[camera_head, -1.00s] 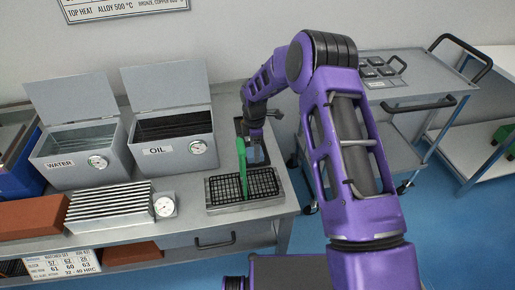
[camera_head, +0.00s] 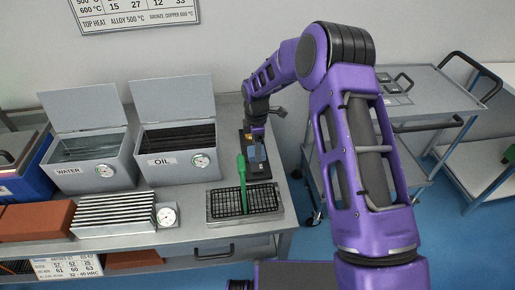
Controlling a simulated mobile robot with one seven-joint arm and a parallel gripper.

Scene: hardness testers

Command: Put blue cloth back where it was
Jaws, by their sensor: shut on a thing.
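The blue cloth (camera_head: 255,152) is a small grey-blue piece at the end of my arm, behind the mesh tray. My gripper (camera_head: 256,140) is shut on it, pointing down over a dark flat tray or plate (camera_head: 262,171) at the right end of the bench. The fingertips are small and partly hidden by the cloth and wrist. I cannot tell whether the cloth touches the dark tray.
A black mesh tray (camera_head: 270,207) with a green-handled tool (camera_head: 242,183) stands in front. The OIL tank (camera_head: 177,168) and WATER tank (camera_head: 85,175) are to the left, lids up. A finned rack (camera_head: 115,212) with a dial sits front left. A grey cart (camera_head: 430,95) stands right.

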